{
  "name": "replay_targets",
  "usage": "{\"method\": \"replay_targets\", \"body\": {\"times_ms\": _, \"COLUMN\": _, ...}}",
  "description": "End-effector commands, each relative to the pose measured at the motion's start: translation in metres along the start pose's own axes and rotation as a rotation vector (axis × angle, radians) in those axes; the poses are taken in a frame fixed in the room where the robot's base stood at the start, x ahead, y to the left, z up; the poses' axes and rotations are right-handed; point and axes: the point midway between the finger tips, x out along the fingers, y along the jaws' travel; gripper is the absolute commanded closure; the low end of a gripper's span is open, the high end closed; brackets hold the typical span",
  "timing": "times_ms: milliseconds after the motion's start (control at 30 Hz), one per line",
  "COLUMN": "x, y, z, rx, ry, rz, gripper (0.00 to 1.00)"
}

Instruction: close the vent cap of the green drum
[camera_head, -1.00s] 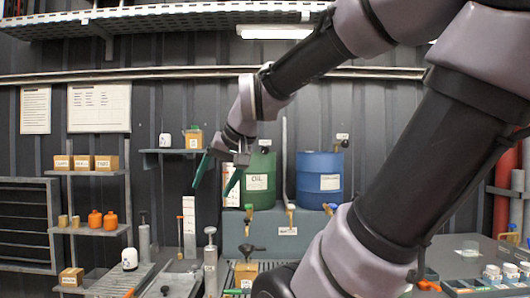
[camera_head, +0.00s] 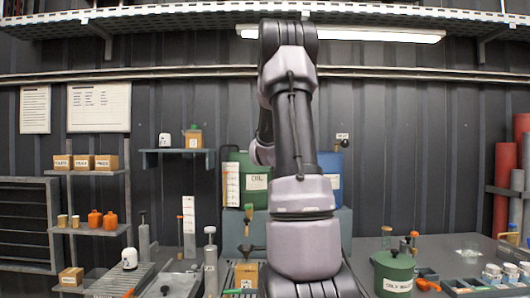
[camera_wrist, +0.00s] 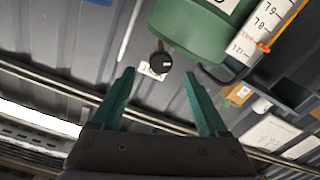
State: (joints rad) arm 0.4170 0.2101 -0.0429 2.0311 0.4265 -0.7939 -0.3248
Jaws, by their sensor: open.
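The green drum (camera_head: 252,185) stands on a grey stand, its right side hidden behind my arm in the head view. In the wrist view the picture is turned over, and the drum (camera_wrist: 195,32) fills the upper middle. A black round cap (camera_wrist: 161,63) with a small white tag shows at the drum's top edge. My gripper (camera_wrist: 159,73) is open and empty. Its two green fingers point toward the cap, which appears between the fingertips; I cannot tell the gap in depth. In the head view the gripper and this cap are hidden behind my arm.
A blue drum (camera_head: 330,168) stands right of the green one, with a black cap (camera_head: 344,143) above it. A white level scale (camera_wrist: 265,25) is beside the green drum. A wall shelf (camera_head: 175,151) is to the left. A green oily waste can (camera_head: 393,272) stands at right.

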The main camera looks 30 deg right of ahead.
Motion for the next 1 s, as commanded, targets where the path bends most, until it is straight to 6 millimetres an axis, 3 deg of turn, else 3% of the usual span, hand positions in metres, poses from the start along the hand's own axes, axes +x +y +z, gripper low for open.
{"method": "replay_targets", "body": {"times_ms": 500, "x": 0.086, "y": -0.001, "z": 0.001, "rx": 0.002, "ry": -0.001, "rz": -0.002, "gripper": 0.23}}
{"method": "replay_targets", "body": {"times_ms": 700, "x": 0.101, "y": -0.001, "z": 0.000, "rx": 0.002, "ry": -0.001, "rz": -0.003, "gripper": 0.23}}
{"method": "replay_targets", "body": {"times_ms": 967, "x": 0.103, "y": -0.002, "z": 0.000, "rx": 0.002, "ry": -0.001, "rz": -0.003, "gripper": 0.23}}
{"method": "replay_targets", "body": {"times_ms": 1000, "x": 0.103, "y": -0.002, "z": 0.000, "rx": 0.002, "ry": -0.001, "rz": -0.003, "gripper": 0.27}}
